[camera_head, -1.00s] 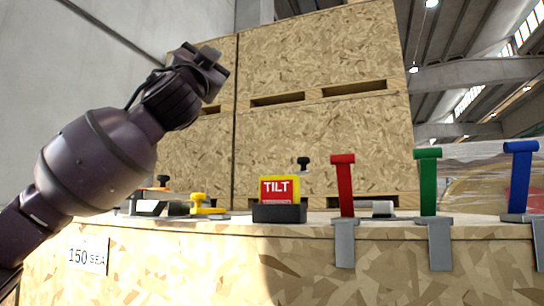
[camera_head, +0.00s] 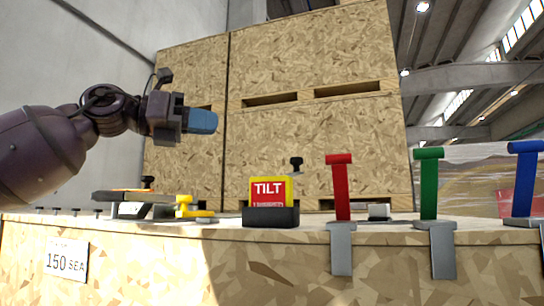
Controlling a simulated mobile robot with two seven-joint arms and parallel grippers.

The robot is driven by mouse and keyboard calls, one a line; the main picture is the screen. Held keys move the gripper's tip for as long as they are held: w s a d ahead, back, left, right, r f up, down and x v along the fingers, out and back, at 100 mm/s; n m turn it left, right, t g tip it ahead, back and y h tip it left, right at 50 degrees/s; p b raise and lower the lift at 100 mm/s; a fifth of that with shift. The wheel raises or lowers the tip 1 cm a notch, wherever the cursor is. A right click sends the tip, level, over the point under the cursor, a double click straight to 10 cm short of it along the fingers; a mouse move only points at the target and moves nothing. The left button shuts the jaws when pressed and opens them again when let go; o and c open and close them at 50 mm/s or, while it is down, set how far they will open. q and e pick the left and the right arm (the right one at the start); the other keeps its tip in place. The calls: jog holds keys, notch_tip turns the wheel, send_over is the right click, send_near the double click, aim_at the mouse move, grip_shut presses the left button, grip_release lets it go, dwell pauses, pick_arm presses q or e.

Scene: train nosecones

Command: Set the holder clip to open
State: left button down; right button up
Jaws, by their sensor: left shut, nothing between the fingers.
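My left gripper (camera_head: 202,121) is raised above the crate top at the left, pointing right, with its blue fingertips together and nothing seen between them. Below it on the crate top is a low dark and grey fixture (camera_head: 128,204) with a yellow piece (camera_head: 190,209) at its right end and a black knob (camera_head: 148,182) behind. I cannot tell for sure which part is the holder clip, or whether it is open. The gripper is well above this fixture and apart from it. My right gripper is not in view.
A yellow and red TILT indicator (camera_head: 269,192) stands in a black base. Red (camera_head: 340,188), green (camera_head: 428,185) and blue (camera_head: 524,180) T-shaped levers stand along the front edge. Large board crates (camera_head: 310,130) rise behind. The air between gripper and crate top is clear.

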pick_arm(q)
jog(key=shift+m+g+y, duration=0.6)
jog(key=shift+m+y, duration=0.2)
jog(key=shift+m, duration=0.1)
jog(key=p+x, duration=0.1)
jog(key=x, duration=0.3)
jog(key=f+p+x, duration=0.1)
jog(key=x, duration=0.3)
jog(key=f+p+x, duration=0.1)
jog(key=x, duration=0.4)
jog(key=shift+s+f, duration=0.15)
jog(key=shift+s, duration=0.15)
jog(key=shift+w+d+f, duration=0.15)
jog(key=shift+d, duration=0.35)
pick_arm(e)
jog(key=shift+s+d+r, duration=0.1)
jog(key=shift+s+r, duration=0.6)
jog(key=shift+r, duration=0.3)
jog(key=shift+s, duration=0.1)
pick_arm(q)
jog(key=shift+f, duration=0.1)
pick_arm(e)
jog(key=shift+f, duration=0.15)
